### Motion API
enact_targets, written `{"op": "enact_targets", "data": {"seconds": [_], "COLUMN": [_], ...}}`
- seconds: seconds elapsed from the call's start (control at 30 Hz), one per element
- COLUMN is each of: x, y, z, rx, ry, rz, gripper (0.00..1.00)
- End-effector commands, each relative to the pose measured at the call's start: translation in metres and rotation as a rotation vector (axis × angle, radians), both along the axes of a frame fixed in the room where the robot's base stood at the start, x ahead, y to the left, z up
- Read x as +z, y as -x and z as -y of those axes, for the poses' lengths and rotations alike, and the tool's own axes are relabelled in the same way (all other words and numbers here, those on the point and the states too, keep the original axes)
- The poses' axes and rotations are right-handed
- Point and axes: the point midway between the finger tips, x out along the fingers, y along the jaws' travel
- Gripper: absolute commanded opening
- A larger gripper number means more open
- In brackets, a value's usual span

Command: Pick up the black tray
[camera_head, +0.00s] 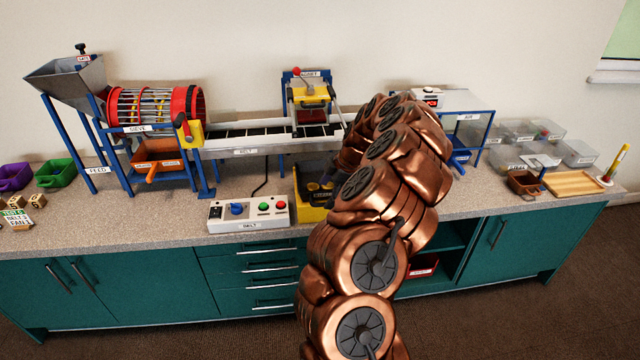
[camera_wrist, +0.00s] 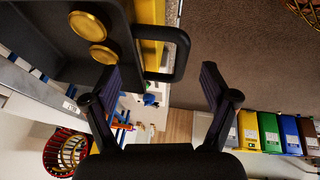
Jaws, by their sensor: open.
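The black tray (camera_wrist: 72,62) fills the upper left of the wrist view. Two gold discs (camera_wrist: 90,28) lie in it, and a black loop handle (camera_wrist: 184,50) sticks out from its side. My gripper (camera_wrist: 160,72) is open and empty. In the wrist view its two dark fingers stand apart on either side of the handle; I cannot tell how deep the handle sits between them. In the head view the black tray (camera_head: 314,172) shows at the yellow bin (camera_head: 312,214) under the belt, partly hidden by my copper arm. My gripper is hidden there.
The belt control box (camera_head: 249,215) stands left of the yellow bin on the counter (camera_head: 150,208). The conveyor belt (camera_head: 245,137) runs just above and behind. A sieve drum (camera_head: 155,105) is at the left. Clear bins (camera_head: 515,132) and a wooden tray (camera_head: 573,184) are at the right.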

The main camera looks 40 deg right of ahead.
Motion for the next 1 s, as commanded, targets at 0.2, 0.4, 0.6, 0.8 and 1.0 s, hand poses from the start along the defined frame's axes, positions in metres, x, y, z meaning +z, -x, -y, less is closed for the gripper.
{"op": "enact_targets", "data": {"seconds": [0.2, 0.4, 0.6, 0.8, 1.0], "x": [-0.023, -0.028, -0.028, -0.028, -0.028], "y": [-0.011, -0.013, -0.013, -0.013, -0.012], "z": [-0.011, -0.011, -0.011, -0.011, -0.011], "rx": [0.003, 0.001, 0.001, 0.001, 0.001], "ry": [-0.004, -0.002, -0.002, -0.002, -0.002], "rz": [-0.003, -0.001, -0.001, -0.002, -0.002], "gripper": [0.85, 0.85, 0.74, 0.53, 0.32]}}
